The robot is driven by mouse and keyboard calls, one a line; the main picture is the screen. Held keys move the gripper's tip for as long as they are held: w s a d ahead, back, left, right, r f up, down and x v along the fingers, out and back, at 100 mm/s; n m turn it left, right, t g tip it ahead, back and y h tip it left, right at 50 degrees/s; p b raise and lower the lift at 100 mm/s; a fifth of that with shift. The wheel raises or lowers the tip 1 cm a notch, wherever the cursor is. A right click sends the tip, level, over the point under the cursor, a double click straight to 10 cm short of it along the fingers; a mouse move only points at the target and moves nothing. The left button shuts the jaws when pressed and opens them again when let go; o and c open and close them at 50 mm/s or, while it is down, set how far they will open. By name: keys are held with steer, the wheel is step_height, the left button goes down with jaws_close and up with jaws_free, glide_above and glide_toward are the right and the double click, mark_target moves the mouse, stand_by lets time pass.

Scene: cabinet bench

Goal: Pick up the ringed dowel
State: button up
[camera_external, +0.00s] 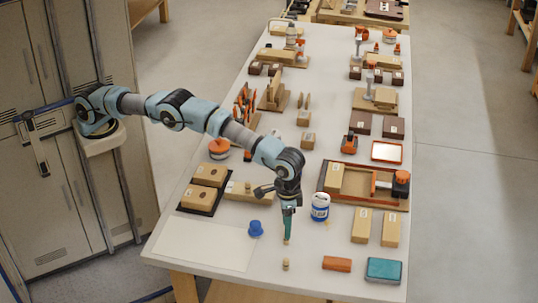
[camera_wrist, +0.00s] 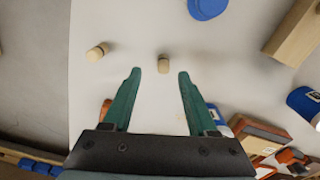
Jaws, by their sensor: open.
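Two small pale wooden dowels show in the wrist view. One dowel (camera_wrist: 163,63) is just beyond and between my open fingertips, with a faint darker line near its top. The other dowel (camera_wrist: 97,52) is to the left, outside the fingers, with a faint band near one end. It also stands near the table's front edge in the external view (camera_external: 285,264). I cannot tell for sure which is the ringed one. My gripper (camera_wrist: 155,72) is open and empty, pointing down low over the table; in the external view (camera_external: 288,238) it hides most of the nearer dowel.
A blue knob-like piece (camera_external: 256,229) is left of my gripper, and a blue-and-white can (camera_external: 320,207) is to its right.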

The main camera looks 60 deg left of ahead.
steer(key=shift+w+a+f+p, duration=0.1)
steer(key=shift+f+p, duration=0.45)
steer(key=shift+f, duration=0.85)
steer(key=shift+w+a+f+p, duration=0.1)
steer(key=shift+f+p, duration=0.45)
steer(key=shift+f, duration=0.8)
jaws_close()
